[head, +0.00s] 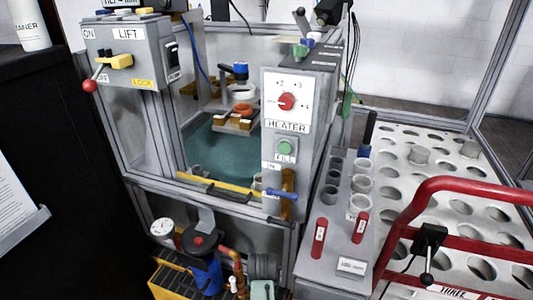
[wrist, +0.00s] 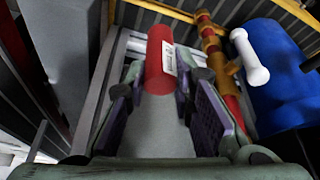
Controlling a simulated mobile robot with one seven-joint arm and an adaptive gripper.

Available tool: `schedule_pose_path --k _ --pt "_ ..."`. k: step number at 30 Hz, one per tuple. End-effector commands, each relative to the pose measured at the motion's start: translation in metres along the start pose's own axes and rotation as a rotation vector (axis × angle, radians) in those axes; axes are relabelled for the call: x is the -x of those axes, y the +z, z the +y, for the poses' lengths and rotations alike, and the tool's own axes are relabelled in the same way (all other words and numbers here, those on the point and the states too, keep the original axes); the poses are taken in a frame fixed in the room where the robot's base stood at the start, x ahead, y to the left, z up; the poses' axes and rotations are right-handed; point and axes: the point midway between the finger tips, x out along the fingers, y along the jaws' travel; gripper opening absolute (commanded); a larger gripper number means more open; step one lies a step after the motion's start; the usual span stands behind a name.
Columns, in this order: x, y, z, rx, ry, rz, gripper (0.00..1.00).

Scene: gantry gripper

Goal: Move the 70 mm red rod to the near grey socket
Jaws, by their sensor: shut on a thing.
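In the wrist view a red rod (wrist: 160,62) with a white label lies between the fingers of my gripper (wrist: 160,92), which is shut on it. Its near end faces the camera. In the head view two red rods with white labels, a left one (head: 319,238) and a right one (head: 361,227), are at the front of a grey rack (head: 333,262). The rack has dark round holes and clear-rimmed rings behind them. I cannot tell which opening is the near grey socket. My gripper is not clearly visible in the head view.
A blue cylinder (wrist: 272,70) with a white knob (wrist: 250,60) and a brass-and-red pipe (wrist: 212,45) stand right of the rod. A red rail (head: 470,184) and perforated grey plate (head: 440,150) lie right of the rack. A heater panel (head: 287,103) stands behind.

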Motion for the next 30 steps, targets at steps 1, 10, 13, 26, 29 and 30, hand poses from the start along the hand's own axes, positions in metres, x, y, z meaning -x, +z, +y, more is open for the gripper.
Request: schedule_pose_path --k 1,10,13,26,29,30 --pt "-0.005 0.0 0.005 -0.007 0.0 -0.001 0.0" --pt "-0.01 -0.008 0.01 -0.015 -0.003 0.021 0.0" --pt "-0.01 -0.01 0.01 -0.015 -0.002 0.023 0.0" --pt "-0.013 0.0 0.011 -0.008 0.002 0.001 0.0" --pt "-0.014 0.001 0.01 -0.008 0.001 0.002 0.0" --pt "-0.015 0.003 0.01 -0.008 -0.001 0.003 0.0"
